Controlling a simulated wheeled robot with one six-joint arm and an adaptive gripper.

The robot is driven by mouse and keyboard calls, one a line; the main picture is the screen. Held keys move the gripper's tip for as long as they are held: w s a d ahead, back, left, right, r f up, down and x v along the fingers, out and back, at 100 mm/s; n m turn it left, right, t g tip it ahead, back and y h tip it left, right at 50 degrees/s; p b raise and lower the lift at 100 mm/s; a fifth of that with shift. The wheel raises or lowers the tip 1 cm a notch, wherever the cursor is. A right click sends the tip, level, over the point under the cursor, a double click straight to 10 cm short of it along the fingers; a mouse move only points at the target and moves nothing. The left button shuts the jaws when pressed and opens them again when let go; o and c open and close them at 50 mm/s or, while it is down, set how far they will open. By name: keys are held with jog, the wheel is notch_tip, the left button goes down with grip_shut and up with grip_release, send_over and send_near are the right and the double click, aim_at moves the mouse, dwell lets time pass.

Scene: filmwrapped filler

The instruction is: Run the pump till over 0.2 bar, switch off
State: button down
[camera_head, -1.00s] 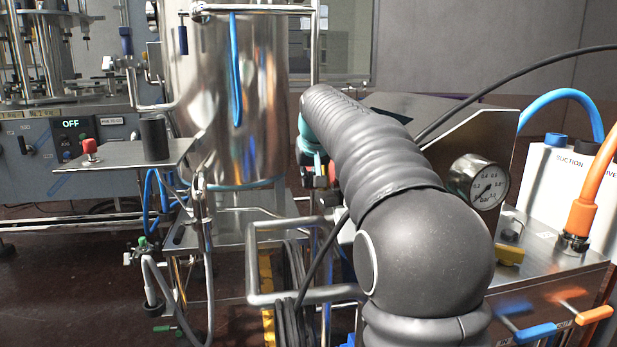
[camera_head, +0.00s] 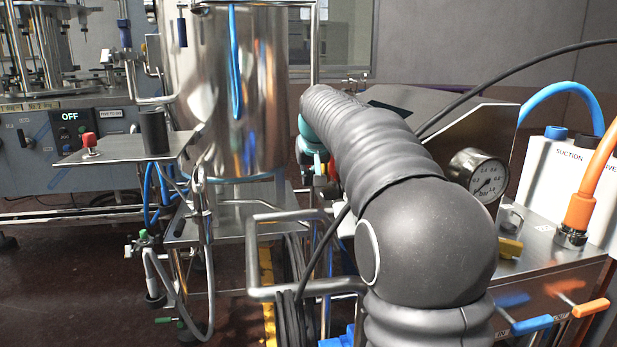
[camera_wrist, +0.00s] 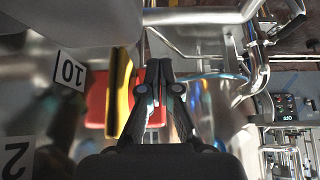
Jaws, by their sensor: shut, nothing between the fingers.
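The round pressure gauge (camera_head: 478,176), marked bar, stands right of my arm in the head view; its needle is too small to read surely. In the wrist view my gripper (camera_wrist: 158,68) is shut and empty, its fingertips together. A yellow strip (camera_wrist: 118,88) lies just left of the fingers, with a red part (camera_wrist: 97,97) behind it; I cannot tell whether the fingers touch them. In the head view my arm hides the gripper.
A steel tank (camera_head: 235,100) stands behind a tubular frame (camera_head: 252,255). Blue (camera_head: 532,325) and orange (camera_head: 592,307) handles stick out at the lower right.

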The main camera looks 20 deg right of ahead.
jog(key=v, duration=1.2)
jog(key=s+a+f, duration=0.2)
jog(key=s+f, duration=0.6)
jog(key=s, duration=0.3)
jog(key=s+a+f+n, duration=0.1)
jog(key=s+a+f, duration=0.2)
jog(key=s+f, duration=0.6)
jog(key=s+a+f+g, duration=0.1)
jog(key=s+a+f, duration=0.1)
jog(key=s+f, duration=0.7)
jog(key=s, duration=0.4)
jog(key=shift+a+y, duration=0.3)
jog(key=shift+y, duration=0.1)
jog(key=shift+f, duration=0.1)
